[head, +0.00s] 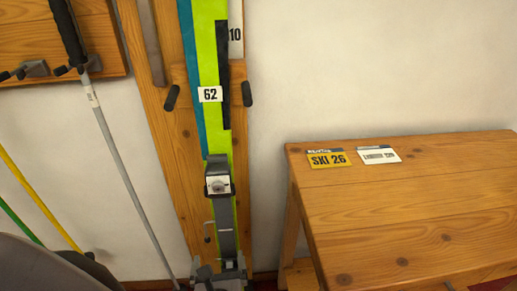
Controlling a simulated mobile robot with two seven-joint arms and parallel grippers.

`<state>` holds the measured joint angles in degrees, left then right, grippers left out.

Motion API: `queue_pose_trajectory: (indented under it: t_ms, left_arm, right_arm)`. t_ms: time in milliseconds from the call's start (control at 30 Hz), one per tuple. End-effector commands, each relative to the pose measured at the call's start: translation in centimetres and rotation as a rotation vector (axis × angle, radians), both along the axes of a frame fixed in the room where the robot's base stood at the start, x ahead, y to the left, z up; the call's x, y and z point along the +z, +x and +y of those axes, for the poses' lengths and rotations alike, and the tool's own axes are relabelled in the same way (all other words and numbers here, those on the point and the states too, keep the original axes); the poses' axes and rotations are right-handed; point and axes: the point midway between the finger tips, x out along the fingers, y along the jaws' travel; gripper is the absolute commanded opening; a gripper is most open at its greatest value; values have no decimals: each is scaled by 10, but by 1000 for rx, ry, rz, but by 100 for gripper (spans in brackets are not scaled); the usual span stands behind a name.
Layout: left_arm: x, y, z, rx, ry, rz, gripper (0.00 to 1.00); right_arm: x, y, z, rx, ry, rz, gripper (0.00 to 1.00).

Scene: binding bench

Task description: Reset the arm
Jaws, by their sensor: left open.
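My left arm comes in at the bottom left corner as a large grey rounded shape. My left gripper (90,262) shows only in part, as dark pieces at the right end of that shape. It is open, and nothing shows between its fingers. It is in front of the wall, left of the upright ski and apart from the bench. My right gripper is not in view.
A lime ski (216,135) labelled 62 stands in a wooden wall rack (160,115) with pegs. A grey pole (117,160) hangs left of it.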

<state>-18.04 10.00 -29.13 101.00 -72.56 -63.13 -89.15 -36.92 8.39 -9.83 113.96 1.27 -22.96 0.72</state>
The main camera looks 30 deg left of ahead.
Motion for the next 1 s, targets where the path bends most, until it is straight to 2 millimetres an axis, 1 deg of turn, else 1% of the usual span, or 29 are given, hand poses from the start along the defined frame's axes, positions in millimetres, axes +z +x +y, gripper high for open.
queue_pose_trajectory:
  t_ms: [33,333,467,533,567,667,800,867,1000]
  left_arm:
    - [-20,-18,-27,-49,-29,56,100]
    - [-18,14,-7,-48,-32,54,100]
    - [-18,19,-4,-41,-69,49,100]
    - [-21,16,-4,-23,-156,38,100]
    - [-22,13,-5,-11,-211,32,100]
    - [-30,2,-12,59,-471,-3,100]
    - [-36,-18,-26,225,-918,-73,100]
    - [-35,-25,-32,313,-1107,-108,100]
    - [-26,-41,-43,553,-1537,-200,100]
  right_arm:
    - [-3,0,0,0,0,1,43]
    - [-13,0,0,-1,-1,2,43]
    - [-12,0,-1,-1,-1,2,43]
    - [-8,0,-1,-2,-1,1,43]
    - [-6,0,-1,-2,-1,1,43]
    - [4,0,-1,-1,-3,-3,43]
    - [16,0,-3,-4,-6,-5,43]
    - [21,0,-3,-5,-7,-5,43]
    - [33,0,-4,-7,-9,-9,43]
